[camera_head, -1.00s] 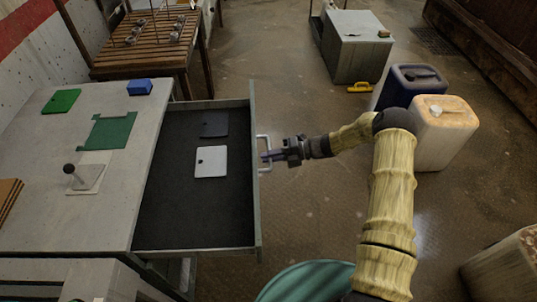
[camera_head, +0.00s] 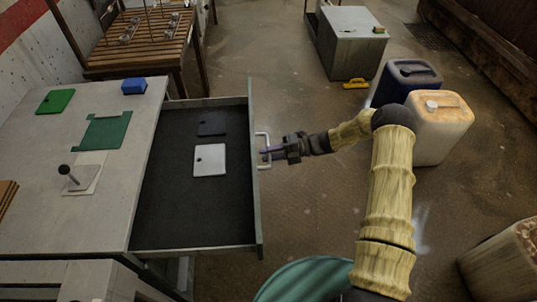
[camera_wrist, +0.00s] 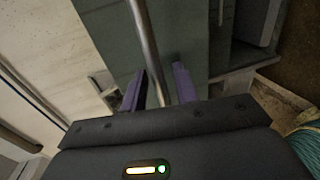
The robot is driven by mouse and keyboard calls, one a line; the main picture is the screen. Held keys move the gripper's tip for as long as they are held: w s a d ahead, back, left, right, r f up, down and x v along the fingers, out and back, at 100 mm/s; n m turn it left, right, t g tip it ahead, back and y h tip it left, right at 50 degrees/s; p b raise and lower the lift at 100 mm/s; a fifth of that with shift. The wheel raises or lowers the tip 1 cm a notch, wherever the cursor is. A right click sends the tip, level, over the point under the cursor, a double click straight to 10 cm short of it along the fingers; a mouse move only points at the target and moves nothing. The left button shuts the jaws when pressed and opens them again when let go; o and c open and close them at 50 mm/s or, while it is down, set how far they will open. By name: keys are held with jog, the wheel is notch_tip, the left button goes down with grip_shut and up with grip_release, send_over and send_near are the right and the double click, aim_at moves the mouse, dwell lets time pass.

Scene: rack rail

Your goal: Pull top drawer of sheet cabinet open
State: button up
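The top drawer of the sheet cabinet is pulled far out; its dark floor (camera_head: 190,215) shows in the head view. Its front panel (camera_head: 256,205) carries a pale bar handle (camera_head: 262,142). My gripper (camera_head: 268,153) is at this handle, its purple fingers around the bar. In the wrist view, the bar (camera_wrist: 148,45) runs between the two fingers (camera_wrist: 158,85), and the finger contact is partly hidden. The cabinet's grey top (camera_head: 40,225) is at the left. A white plate (camera_head: 209,161) and a dark plate (camera_head: 212,125) lie in the drawer.
Green plates (camera_head: 104,131), a blue block (camera_head: 134,86) and a knobbed plate (camera_head: 84,178) are on the cabinet top. Blue (camera_head: 408,80) and cream (camera_head: 440,130) canisters stand right of my arm. A teal round object (camera_head: 305,282) is at the lower edge. Floor between is clear.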

jog(key=b+v, duration=0.2)
jog(key=v, duration=1.5)
jog(key=shift+s, duration=0.1)
jog(key=s+r+n+t+h+p, duration=0.2)
jog(key=s+r+n+h+p, duration=0.3)
jog(key=s+r+n, duration=0.6)
jog(key=s+d+r+n+t+h+p, duration=0.1)
jog(key=s+r+n+h+p, duration=0.4)
jog(key=n, duration=1.8)
jog(key=s+r+t+h, duration=0.1)
jog(key=s+r+h, duration=0.4)
jog(key=s+r, duration=0.2)
jog(key=shift+s+d+t, duration=0.25)
jog(key=shift+s+t, duration=0.15)
jog(key=shift+s, duration=0.5)
